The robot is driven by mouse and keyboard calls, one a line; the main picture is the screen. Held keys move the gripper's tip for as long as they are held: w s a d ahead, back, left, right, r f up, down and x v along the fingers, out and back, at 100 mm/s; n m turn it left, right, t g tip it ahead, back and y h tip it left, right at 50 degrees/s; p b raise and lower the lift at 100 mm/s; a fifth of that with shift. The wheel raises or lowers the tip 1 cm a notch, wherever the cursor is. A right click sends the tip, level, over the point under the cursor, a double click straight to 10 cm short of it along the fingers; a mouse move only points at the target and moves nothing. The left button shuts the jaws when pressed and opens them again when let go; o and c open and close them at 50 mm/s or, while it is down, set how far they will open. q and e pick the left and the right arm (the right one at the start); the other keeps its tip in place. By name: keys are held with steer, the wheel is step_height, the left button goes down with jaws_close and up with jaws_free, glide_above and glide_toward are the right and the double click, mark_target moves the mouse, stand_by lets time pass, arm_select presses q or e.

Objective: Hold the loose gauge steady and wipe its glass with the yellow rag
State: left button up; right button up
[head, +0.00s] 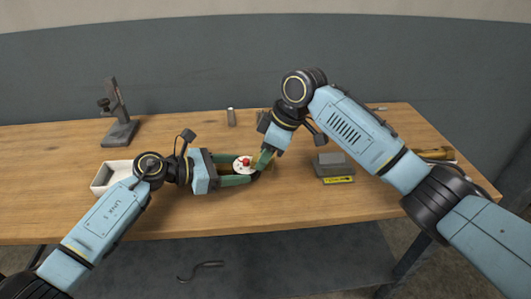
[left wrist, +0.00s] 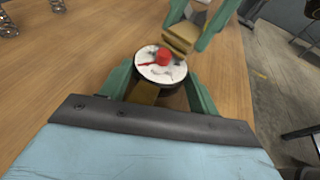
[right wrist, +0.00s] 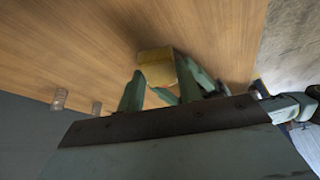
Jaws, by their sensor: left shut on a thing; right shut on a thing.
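The gauge (head: 243,169) is round with a white face, a dark rim and a red piece at its middle. It also shows in the left wrist view (left wrist: 150,73). My left gripper (head: 236,171) is shut on the gauge, its green fingers on either side, face up. My right gripper (head: 264,161) reaches down beside the gauge and is shut on the yellow rag (left wrist: 180,40), a small folded pad at the edge of the face. I cannot tell whether it touches the glass. The rag fills the fingertips in the right wrist view (right wrist: 157,67), where the gauge is hidden.
A white tray (head: 104,178) lies left, partly behind my left arm. A grey stand (head: 120,130) is back left. A grey block with a yellow label (head: 333,165) sits right of the grippers. Small cylinders (head: 231,117) stand at the back. Brass-coloured items (head: 436,154) lie far right.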

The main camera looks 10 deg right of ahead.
steer(key=shift+f, duration=0.45)
stand_by(0.5)
steer(key=shift+w, duration=0.1)
steer(key=shift+w+d, duration=0.15)
steer(key=shift+w, duration=0.2)
steer(key=shift+s+a, duration=0.25)
steer(key=shift+s, duration=0.65)
steer(key=shift+w+d, duration=0.25)
steer(key=shift+w, duration=0.65)
steer(key=shift+s, duration=0.1)
